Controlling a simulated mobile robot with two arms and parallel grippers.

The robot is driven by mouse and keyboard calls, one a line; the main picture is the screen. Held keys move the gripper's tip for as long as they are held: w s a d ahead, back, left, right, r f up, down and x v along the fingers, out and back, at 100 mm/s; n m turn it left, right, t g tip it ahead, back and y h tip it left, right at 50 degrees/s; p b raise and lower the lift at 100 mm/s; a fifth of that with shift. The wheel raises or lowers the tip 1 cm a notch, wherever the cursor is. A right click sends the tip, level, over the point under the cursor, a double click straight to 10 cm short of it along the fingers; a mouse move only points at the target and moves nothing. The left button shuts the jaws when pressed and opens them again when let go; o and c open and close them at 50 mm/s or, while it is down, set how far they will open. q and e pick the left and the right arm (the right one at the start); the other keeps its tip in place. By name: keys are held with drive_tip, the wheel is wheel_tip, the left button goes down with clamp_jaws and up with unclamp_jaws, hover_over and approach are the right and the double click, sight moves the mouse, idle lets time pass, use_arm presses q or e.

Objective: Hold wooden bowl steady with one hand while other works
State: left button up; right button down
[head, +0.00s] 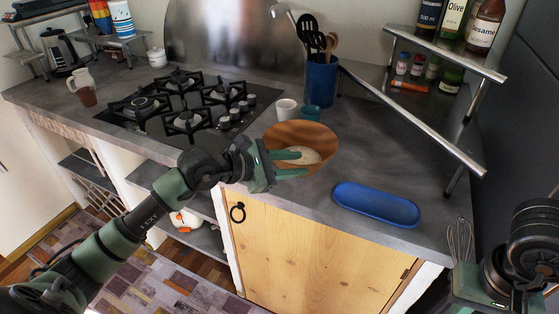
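A brown wooden bowl (318,138) stands on the grey counter near its front edge, with a pale rounded lump (303,156) inside. My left gripper (302,163) reaches in from the left at the bowl's near left side. Its two green fingers are apart, one over the bowl's inside and one at the near rim; contact with the rim cannot be made out. A wire whisk (460,241) shows at the counter's right front end. Its handle is hidden by my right gripper (478,290) at the lower right; those fingertips are not clear.
A blue oblong tray (376,204) lies right of the bowl. A white cup (287,109), a teal cup (311,113) and a blue utensil holder (321,81) stand behind it. A gas hob (190,104) is left; a metal-edged shelf (425,103) slants at right.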

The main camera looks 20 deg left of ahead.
sight(315, 163)
use_arm(q)
drive_tip(key=p+x, duration=0.1)
drive_tip(key=x, duration=0.5)
drive_tip(key=shift+w+d+f, duration=0.1)
drive_tip(key=shift+w+d, duration=0.1)
drive_tip(key=shift+w, duration=0.05)
clamp_jaws()
drive_tip(key=shift+f, duration=0.1)
idle(1.0)
drive_tip(key=shift+o, duration=0.2)
unclamp_jaws()
drive_tip(key=shift+s+a, duration=0.1)
